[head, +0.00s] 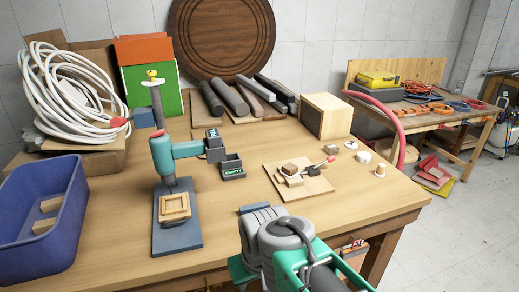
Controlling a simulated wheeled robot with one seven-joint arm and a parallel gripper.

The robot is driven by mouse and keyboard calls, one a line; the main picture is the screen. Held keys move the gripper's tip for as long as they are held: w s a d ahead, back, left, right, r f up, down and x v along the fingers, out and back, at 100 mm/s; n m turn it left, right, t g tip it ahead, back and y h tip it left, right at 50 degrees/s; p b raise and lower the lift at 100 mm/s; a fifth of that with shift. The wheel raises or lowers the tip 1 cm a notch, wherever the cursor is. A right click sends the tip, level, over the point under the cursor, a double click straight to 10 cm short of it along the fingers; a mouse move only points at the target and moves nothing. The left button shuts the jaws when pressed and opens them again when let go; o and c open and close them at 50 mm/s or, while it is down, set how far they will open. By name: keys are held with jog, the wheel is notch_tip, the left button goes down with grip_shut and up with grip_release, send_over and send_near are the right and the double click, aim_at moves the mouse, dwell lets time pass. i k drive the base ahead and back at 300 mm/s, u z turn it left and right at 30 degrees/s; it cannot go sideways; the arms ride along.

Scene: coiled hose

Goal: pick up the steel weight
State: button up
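No object is plain enough for me to name it surely as the steel weight. A small round grey piece (351,145) lies on the right part of the wooden table, behind a white disc (364,157); it is too small to tell whether it is steel. A small tan peg (380,171) stands in front of them near the right edge. My grey and teal arm (285,245) rises at the bottom centre, over the table's front edge. I make out no gripper fingers, and the arm hides part of the front edge.
A blue bin (68,228) stands front left. A teal press (165,160) stands on a blue-grey base, right of the bin. A board with wooden blocks (315,187) lies at centre right, before a wooden box (325,117). A pink-red hose (402,145) hangs at the right edge.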

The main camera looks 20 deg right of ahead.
aim_at(330, 148)
jog(key=u, duration=3.2)
jog(key=k, duration=2.8)
jog(key=z, duration=0.4)
jog(key=i, duration=0.35)
jog(key=u, duration=0.2)
